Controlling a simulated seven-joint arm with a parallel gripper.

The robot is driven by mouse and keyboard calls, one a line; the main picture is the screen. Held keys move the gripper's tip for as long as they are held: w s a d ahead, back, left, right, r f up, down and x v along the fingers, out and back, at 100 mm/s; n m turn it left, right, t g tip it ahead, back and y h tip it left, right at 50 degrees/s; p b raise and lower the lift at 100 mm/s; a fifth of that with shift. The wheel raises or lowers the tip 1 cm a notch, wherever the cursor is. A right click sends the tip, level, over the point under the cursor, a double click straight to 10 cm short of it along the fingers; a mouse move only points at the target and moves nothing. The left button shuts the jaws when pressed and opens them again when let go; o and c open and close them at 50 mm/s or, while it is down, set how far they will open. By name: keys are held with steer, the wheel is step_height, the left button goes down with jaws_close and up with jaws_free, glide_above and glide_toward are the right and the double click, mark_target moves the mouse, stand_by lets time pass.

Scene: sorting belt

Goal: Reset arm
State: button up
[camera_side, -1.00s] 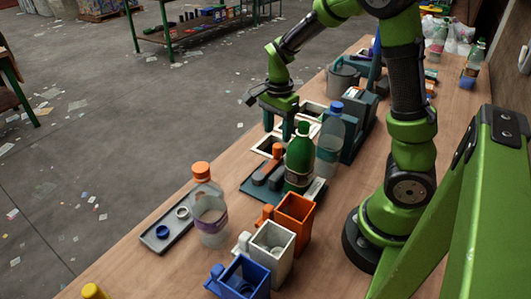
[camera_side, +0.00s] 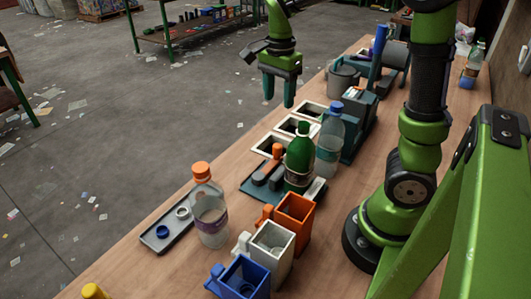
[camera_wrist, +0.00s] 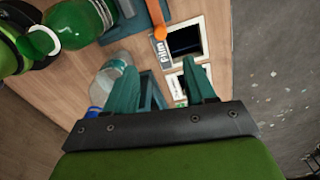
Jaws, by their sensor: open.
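My gripper (camera_side: 279,91) is open and empty, raised above the left edge of the bench near the row of white-framed openings (camera_side: 283,138). Its two teal fingers are apart in the wrist view (camera_wrist: 163,80), with nothing between them but the bench further below. The green bottle (camera_side: 299,158) stands upright right of the black-and-orange fixture (camera_side: 264,178). A clear bottle with a blue cap (camera_side: 330,140) stands behind it. Both also show in the wrist view, the green one (camera_wrist: 75,22) at top left and the clear one (camera_wrist: 110,78) beside my left finger.
A clear bottle with an orange cap (camera_side: 207,208) stands by a grey tray (camera_side: 165,235). Orange (camera_side: 295,217), white (camera_side: 271,246) and blue (camera_side: 243,277) bins line the front. A grey pot (camera_side: 343,82) stands farther back. Air left of the bench is free.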

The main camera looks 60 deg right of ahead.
steer(key=s+a+r+n+t+y, duration=0.1)
steer(key=s+a+r+n+t, duration=0.1)
steer(key=s+a+n, duration=0.3)
steer(key=s+a+r+n+t+y, duration=0.1)
steer(key=s+a+r+n+t, duration=0.1)
steer(key=s+a+n+t, duration=0.3)
steer(key=a+n, duration=0.3)
steer(key=n, duration=0.2)
steer(key=shift+a+r+n, duration=0.15)
steer(key=shift+a+n, duration=0.25)
